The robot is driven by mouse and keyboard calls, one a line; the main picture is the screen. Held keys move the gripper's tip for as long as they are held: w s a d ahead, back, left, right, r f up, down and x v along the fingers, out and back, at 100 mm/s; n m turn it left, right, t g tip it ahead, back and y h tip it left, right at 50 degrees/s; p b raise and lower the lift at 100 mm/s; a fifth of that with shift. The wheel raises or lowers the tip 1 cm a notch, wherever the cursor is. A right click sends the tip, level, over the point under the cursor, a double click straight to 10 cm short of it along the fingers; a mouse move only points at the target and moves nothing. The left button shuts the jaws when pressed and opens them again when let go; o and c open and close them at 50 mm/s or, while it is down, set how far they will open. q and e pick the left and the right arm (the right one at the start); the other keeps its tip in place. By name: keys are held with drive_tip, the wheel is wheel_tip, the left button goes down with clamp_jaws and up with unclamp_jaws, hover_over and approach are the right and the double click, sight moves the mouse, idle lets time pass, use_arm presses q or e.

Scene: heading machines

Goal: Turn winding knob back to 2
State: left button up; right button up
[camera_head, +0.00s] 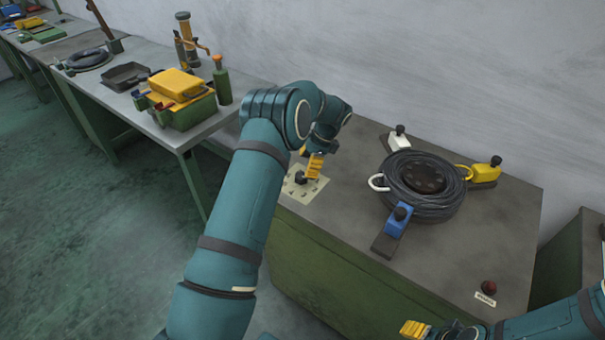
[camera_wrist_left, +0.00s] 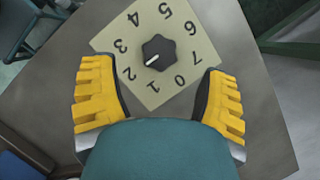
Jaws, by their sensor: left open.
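The winding knob (camera_wrist_left: 158,50) is black and lobed, on a pale square dial plate (camera_wrist_left: 205,42) numbered 0 to 7. Its white mark points to the lower left in the left wrist view, toward the 2. In the head view the knob (camera_head: 300,177) and plate (camera_head: 312,197) sit at the bench top's left end. My left gripper (camera_wrist_left: 160,100) is open and empty, its yellow fingers apart below the knob in the wrist view. In the head view the left gripper (camera_head: 314,166) is beside the knob. My right gripper (camera_head: 414,329) shows only partly at the bottom edge.
A black cable coil (camera_head: 425,205) lies on the same bench (camera_head: 340,235), with blue (camera_head: 397,220), yellow (camera_head: 487,172) and white (camera_head: 399,140) clamp-like blocks around it. A red button (camera_head: 489,287) is at the front right. Another bench (camera_head: 215,122) with a green toolbox stands left.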

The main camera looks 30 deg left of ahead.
use_arm(q)
drive_tip(key=v, duration=0.6)
drive_tip(key=shift+r, duration=0.35)
drive_tip(key=shift+d, duration=0.1)
